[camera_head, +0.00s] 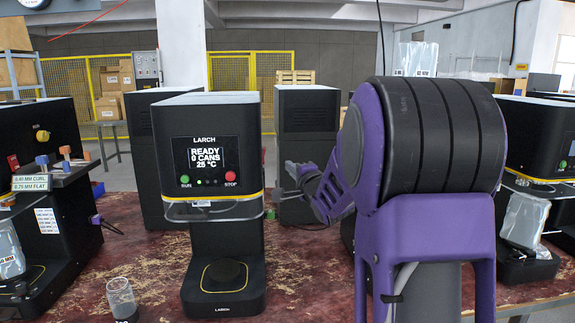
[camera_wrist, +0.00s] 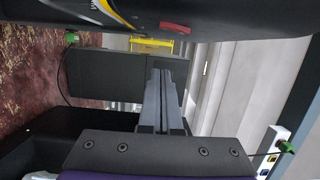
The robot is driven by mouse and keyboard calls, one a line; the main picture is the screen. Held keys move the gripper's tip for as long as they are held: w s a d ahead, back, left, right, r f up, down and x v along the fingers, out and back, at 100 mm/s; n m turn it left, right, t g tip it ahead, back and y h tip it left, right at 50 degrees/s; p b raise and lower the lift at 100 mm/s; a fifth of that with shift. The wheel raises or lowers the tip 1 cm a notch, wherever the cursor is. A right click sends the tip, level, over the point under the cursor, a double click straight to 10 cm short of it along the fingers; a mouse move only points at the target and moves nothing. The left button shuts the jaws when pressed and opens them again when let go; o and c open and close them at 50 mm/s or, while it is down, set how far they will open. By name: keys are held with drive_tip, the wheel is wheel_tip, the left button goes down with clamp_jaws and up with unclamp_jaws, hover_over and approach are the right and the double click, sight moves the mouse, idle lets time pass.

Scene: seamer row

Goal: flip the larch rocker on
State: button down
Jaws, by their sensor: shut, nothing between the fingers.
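The black LARCH machine (camera_head: 205,120) stands left of centre in the head view, its lit screen reading READY, 0 CANS, 25 °C. A green RUN button and a red STOP button sit below the screen. In the wrist view its dark side (camera_wrist: 235,12) spans the top, with a red part (camera_wrist: 175,27) that looks like the rocker; which way it is tipped I cannot tell. My gripper (camera_head: 286,167) is just right of the machine in the head view. In the wrist view my gripper (camera_wrist: 166,73) is shut and empty, its tips apart from the red part.
A clear cup (camera_head: 121,298) stands at the machine's lower left on the worn red table (camera_head: 150,270). Another black machine (camera_head: 60,215) stands left, and one (camera_head: 540,140) stands right behind my arm. A black cabinet (camera_head: 307,120) is behind my gripper.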

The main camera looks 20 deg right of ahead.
drive_tip(key=s, duration=0.5)
drive_tip(key=shift+s+f, duration=0.1)
drive_tip(key=shift+f, duration=0.05)
